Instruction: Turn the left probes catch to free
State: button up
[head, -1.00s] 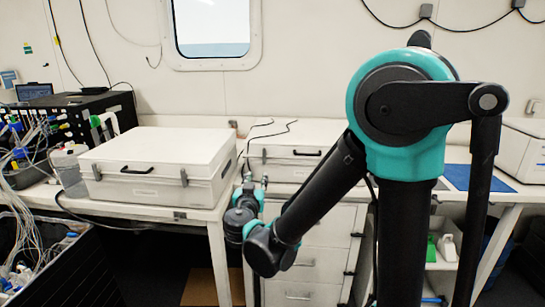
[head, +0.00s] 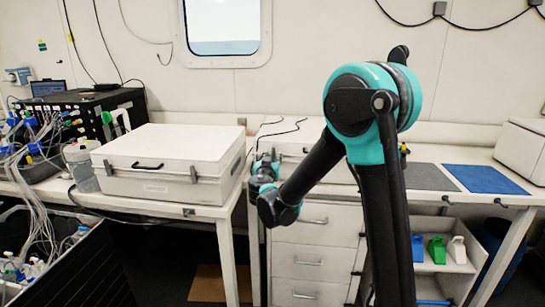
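A white lidded case (head: 172,155) sits on the left bench. Its front has a dark handle (head: 148,166), a left catch (head: 108,167) and a right catch (head: 194,174). A second white case (head: 290,139) stands further right, mostly hidden behind my arm; its catches cannot be made out. No readable label shows which case is for probes. My gripper (head: 267,160) is small and dark in front of the second case's left end, right of the first case. Whether it touches anything, or is open, I cannot tell.
A cable lies on the second case's lid. A grey mat (head: 432,177) and a blue mat (head: 485,180) lie on the right bench. A drawer unit (head: 312,255) stands below my gripper. Bottles and cabled equipment crowd the far left.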

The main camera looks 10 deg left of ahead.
jog(key=shift+w, duration=0.65)
jog(key=shift+c, duration=0.6)
grip_shut()
